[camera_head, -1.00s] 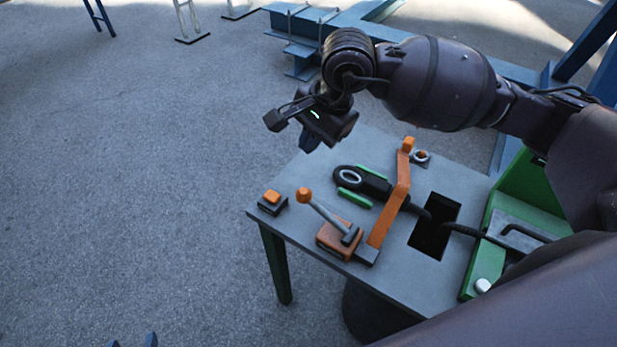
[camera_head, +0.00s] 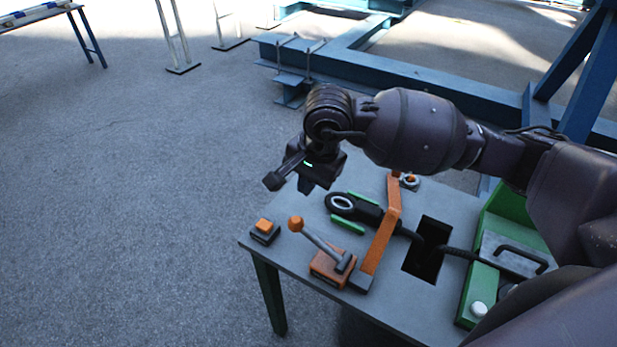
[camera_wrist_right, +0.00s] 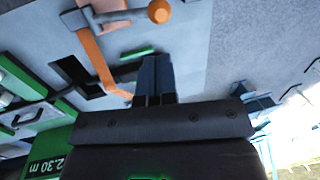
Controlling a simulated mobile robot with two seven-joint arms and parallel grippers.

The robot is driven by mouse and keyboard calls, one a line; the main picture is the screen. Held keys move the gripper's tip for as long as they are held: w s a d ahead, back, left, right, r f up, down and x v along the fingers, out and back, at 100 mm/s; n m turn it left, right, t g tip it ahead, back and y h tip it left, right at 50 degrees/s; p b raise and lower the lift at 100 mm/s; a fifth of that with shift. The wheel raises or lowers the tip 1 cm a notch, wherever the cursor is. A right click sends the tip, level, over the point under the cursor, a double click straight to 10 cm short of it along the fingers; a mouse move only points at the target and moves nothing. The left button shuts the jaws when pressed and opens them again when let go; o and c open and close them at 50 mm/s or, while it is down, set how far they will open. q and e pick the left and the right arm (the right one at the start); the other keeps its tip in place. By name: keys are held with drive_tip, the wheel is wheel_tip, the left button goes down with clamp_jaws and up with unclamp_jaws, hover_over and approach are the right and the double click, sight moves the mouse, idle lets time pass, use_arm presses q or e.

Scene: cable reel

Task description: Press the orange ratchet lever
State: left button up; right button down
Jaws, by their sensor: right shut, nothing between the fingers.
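A grey lever with an orange ball knob (camera_head: 296,224) leans up from an orange base block (camera_head: 328,266) on the grey table. A long bent orange bar (camera_head: 383,235) crosses the table beside it. The wrist view also shows the knob (camera_wrist_right: 159,11) and the bar (camera_wrist_right: 95,57). My right gripper (camera_head: 307,188) is shut and empty, pointing down above the table's far left edge. It is apart from the knob, behind it. Its dark blue fingers (camera_wrist_right: 153,78) show together in the wrist view, and the bar's far end is partly hidden behind them. My left gripper is out of view.
An orange button on a dark box (camera_head: 264,231) sits at the table's left corner. A black cable end with a ring (camera_head: 341,202) lies between green strips. A dark rectangular opening (camera_head: 424,262) and a green case (camera_head: 468,290) are to the right.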

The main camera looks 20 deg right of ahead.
sight(297, 219)
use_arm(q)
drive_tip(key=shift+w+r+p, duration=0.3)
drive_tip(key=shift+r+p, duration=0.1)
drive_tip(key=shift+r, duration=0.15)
use_arm(e)
drive_tip(key=f, duration=0.3)
drive_tip(key=w+a+f, duration=0.1)
drive_tip(key=f, duration=0.6)
drive_tip(key=shift+w+a+f, duration=0.1)
drive_tip(key=shift+w+a, duration=0.05)
drive_tip(key=shift+a, duration=0.15)
